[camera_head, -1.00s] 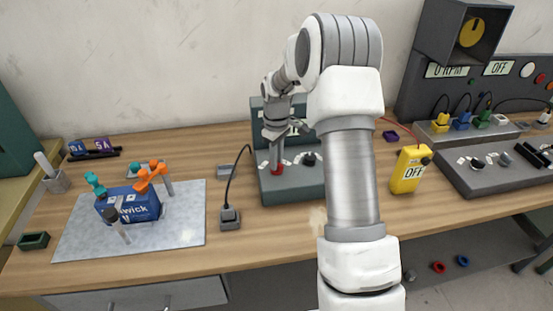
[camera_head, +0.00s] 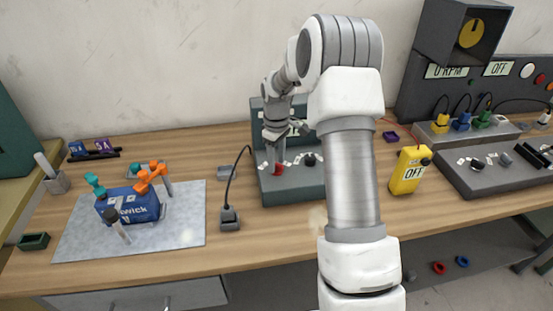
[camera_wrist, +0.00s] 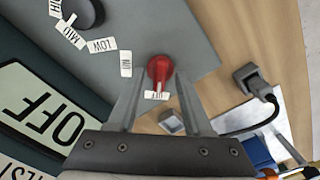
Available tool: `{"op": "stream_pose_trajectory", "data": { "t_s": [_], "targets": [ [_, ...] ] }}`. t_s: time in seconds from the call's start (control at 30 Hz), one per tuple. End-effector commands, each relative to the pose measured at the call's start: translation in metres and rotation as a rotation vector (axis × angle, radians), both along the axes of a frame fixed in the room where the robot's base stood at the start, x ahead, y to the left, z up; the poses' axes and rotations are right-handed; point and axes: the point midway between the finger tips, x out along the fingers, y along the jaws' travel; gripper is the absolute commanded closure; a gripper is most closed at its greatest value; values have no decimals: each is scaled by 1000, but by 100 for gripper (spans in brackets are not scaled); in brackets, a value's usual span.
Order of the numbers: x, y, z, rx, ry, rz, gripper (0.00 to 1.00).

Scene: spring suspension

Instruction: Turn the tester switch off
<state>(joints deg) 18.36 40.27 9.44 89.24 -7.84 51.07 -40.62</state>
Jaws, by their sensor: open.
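The tester (camera_head: 292,187) is a grey box with an upright back panel, in the middle of the bench. Its red switch (camera_head: 278,169) sits at the left of its top and shows large in the wrist view (camera_wrist: 160,69). There the switch's narrow end points at the OFF label (camera_wrist: 157,95), and the ON label (camera_wrist: 126,63) is off to its left. The tester's display (camera_wrist: 42,113) reads OFF. My gripper (camera_wrist: 160,100) is open and empty, its fingers apart on either side of the switch's near end. In the head view my gripper (camera_head: 276,155) is just above the switch.
A black knob (camera_wrist: 84,12) with MID and LOW labels is beside the switch. A grey plug (camera_head: 229,216) with a black cable lies left of the tester. A yellow OFF meter (camera_head: 411,170) stands to the right. A metal plate (camera_head: 186,233) bears a clamped blue box (camera_head: 138,205).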

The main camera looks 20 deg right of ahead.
Motion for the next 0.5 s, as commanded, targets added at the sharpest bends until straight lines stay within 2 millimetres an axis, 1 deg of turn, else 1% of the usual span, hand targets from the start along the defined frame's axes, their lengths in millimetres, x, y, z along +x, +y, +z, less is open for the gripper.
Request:
{"op": "stream_pose_trajectory", "data": {
  "t_s": [0.13, 0.23, 0.37, 0.5],
  "targets": [
    [0, 0, 5, 0, -1, 0, 50],
    [1, 0, 19, -1, -3, -1, 50],
    [1, 0, 47, -2, -5, -1, 50],
    [1, 0, 82, 0, -5, 0, 50]
  ]
}}
